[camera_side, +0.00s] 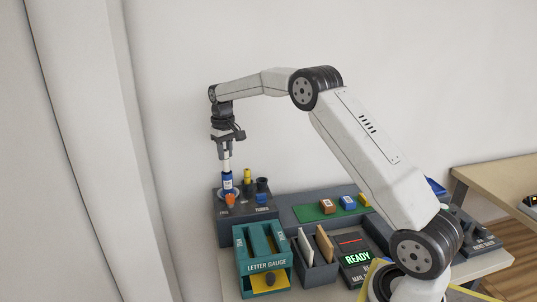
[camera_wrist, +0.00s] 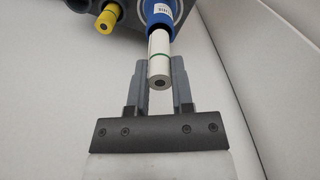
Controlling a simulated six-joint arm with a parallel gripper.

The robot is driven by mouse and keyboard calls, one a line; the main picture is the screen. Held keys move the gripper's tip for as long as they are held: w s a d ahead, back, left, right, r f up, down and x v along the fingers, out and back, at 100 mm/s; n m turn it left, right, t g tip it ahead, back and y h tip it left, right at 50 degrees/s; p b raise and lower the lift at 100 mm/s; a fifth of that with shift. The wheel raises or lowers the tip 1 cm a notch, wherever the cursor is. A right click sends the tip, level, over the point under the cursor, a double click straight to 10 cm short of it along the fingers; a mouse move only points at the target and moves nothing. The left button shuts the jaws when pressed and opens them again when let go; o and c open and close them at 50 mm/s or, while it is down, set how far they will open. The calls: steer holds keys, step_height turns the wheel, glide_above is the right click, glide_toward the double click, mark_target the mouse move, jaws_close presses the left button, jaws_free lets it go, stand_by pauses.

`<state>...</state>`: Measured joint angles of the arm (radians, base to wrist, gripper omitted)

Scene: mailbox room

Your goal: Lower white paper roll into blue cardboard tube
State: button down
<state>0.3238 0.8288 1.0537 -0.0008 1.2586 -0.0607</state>
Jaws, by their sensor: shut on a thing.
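The white paper roll (camera_side: 226,163) is upright between the fingers of my gripper (camera_side: 225,149), which is shut on it. In the wrist view the roll (camera_wrist: 159,67) shows a green band and a dark hole in its near end, with the gripper fingers (camera_wrist: 158,75) on both sides. The blue cardboard tube (camera_side: 227,184) stands upright directly below, with a white label. It also shows in the wrist view (camera_wrist: 157,15), in line with the roll. The roll's lower end meets the tube's mouth; how far inside it sits, I cannot tell.
A yellow roll or tube (camera_side: 247,176), a dark tube (camera_side: 262,185) and an orange piece (camera_side: 230,200) stand close by on the grey station. The teal letter gauge (camera_side: 262,240) is in front. A green mat (camera_side: 312,213) with small blocks lies to the right.

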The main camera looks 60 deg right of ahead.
mark_target(226, 171)
steer(key=shift+f, duration=1.75)
stand_by(0.4)
steer(key=shift+c, duration=0.9)
jaws_free()
steer(key=shift+r, duration=0.1)
steer(key=shift+r, duration=2.95)
